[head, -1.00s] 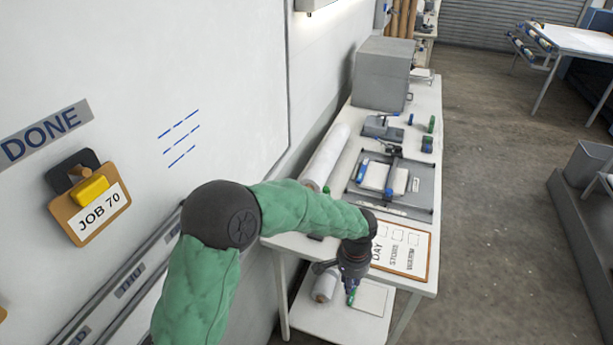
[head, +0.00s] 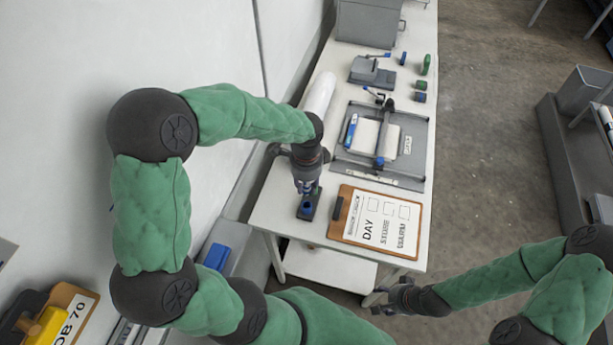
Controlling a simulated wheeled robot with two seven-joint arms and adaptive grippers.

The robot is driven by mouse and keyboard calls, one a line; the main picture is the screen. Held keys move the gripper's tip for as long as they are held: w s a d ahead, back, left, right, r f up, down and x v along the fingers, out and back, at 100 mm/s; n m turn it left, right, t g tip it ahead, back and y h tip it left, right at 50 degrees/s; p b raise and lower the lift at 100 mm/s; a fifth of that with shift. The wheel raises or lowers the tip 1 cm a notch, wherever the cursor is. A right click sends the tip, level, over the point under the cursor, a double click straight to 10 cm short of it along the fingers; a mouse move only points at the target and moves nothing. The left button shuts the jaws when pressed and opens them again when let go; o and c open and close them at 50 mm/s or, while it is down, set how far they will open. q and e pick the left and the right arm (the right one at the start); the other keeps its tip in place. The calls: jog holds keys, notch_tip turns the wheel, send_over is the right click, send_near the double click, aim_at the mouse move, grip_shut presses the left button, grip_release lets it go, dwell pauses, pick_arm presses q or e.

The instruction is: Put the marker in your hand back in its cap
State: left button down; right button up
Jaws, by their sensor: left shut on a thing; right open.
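My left gripper (head: 307,187) points down over the near left corner of the white table, shut on the marker. The marker is mostly hidden by the gripper; only a small blue bit shows between the fingertips. Right below is a small dark block (head: 304,214) with a blue, cap-like part on top. I cannot tell whether the marker touches the cap. My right gripper (head: 382,300) is open and empty, low in front of the table's near edge, away from the block.
A clipboard (head: 347,235) with a checklist lies right of the block. Behind it are a grey paper trimmer (head: 420,150) with a blue-handled tool, and a white roll (head: 320,95). A wall board is at left.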

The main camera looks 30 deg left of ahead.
aim_at(307, 193)
pick_arm(q)
jog(key=shift+f+b, duration=1.75)
jog(key=shift+f, duration=0.6)
jog(key=shift+f+b, duration=1.5)
jog(key=shift+f, duration=0.7)
jog(key=c, duration=0.9)
grip_release()
notch_tip(307, 193, up, 12)
